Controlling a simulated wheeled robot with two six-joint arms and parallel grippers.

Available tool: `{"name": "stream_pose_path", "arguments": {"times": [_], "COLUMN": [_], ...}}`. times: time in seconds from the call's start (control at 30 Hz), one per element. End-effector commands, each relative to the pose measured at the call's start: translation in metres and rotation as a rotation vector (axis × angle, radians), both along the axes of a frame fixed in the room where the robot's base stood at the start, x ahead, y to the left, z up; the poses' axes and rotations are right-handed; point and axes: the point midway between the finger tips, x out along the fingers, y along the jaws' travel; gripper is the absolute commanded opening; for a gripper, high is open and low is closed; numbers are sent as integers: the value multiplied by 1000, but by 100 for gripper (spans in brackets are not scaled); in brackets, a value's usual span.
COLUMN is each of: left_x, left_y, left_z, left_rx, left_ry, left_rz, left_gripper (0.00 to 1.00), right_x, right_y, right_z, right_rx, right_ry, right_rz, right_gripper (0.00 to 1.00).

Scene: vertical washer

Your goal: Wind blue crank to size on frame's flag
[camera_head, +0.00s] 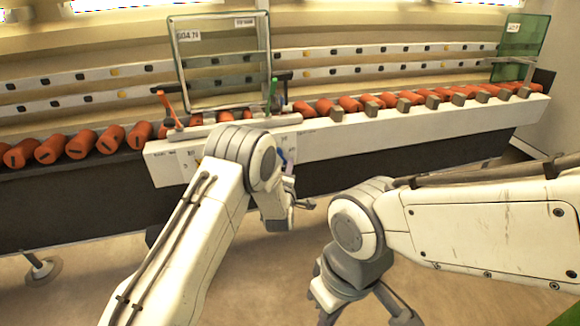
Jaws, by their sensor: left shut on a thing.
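A blue crank (282,156) shows as a small blue piece at the machine's front face, mostly hidden behind my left wrist. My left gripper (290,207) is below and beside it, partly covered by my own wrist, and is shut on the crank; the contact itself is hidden. My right gripper (362,305) hangs at the lower middle, fingers spread and empty, away from the machine.
A row of orange rollers (350,104) runs along the white conveyor rail (430,122). An orange lever (166,106) and a green lever (272,94) stand near the frame. A green-tinted glass panel (518,60) stands at far right. Floor before the machine is clear.

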Motion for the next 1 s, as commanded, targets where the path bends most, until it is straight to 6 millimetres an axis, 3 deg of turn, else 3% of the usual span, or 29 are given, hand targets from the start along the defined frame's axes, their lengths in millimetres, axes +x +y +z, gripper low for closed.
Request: {"name": "stream_pose_path", "arguments": {"times": [0.47,0.5,0.57,0.6,1.0], "left_x": [-1,-1,-1,-1,-9], "left_y": [1,1,1,1,1], "left_z": [-2,-2,-2,-2,1], "left_rx": [15,15,15,15,16], "left_ry": [8,8,8,7,8], "left_rz": [2,2,2,1,0], "left_gripper": [0,35,58,61,61], "right_x": [0,0,0,0,0], "right_y": [0,0,0,0,0], "right_z": [1,1,1,1,6], "right_rx": [0,0,0,0,0], "right_ry": [0,0,0,0,0], "right_rz": [0,0,0,0,0], "right_gripper": [0,0,0,0,0]}}
